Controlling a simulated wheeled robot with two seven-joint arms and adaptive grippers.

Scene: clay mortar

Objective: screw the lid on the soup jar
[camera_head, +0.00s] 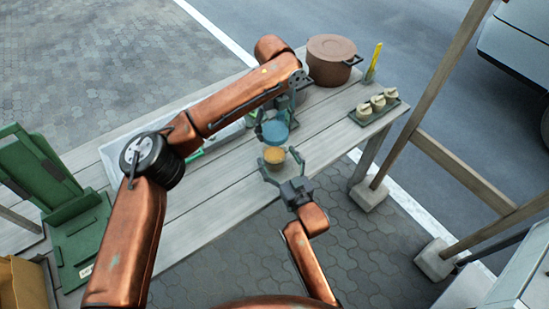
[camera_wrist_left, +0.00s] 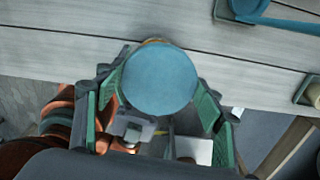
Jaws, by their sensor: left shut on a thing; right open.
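The blue round lid (camera_head: 274,133) is held in my left gripper (camera_head: 272,122), which is shut on it. The lid is over the soup jar (camera_head: 274,156), whose orange top shows below it in the head view. A gap seems to show between lid and jar. In the left wrist view the lid (camera_wrist_left: 160,80) lies between the green-padded fingers and hides nearly all of the jar. My right gripper (camera_head: 281,170) is open, with its fingers spread on either side of the jar. I cannot tell whether they touch it.
The wooden table (camera_head: 225,185) has a brown pot (camera_head: 331,60) at the back, a yellow-handled tool (camera_head: 375,58) beside it, and a dark tray (camera_head: 358,119) with several small pale items at right. A pale tray (camera_head: 112,150) lies partly behind my left arm. Table boards left of the jar are clear.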

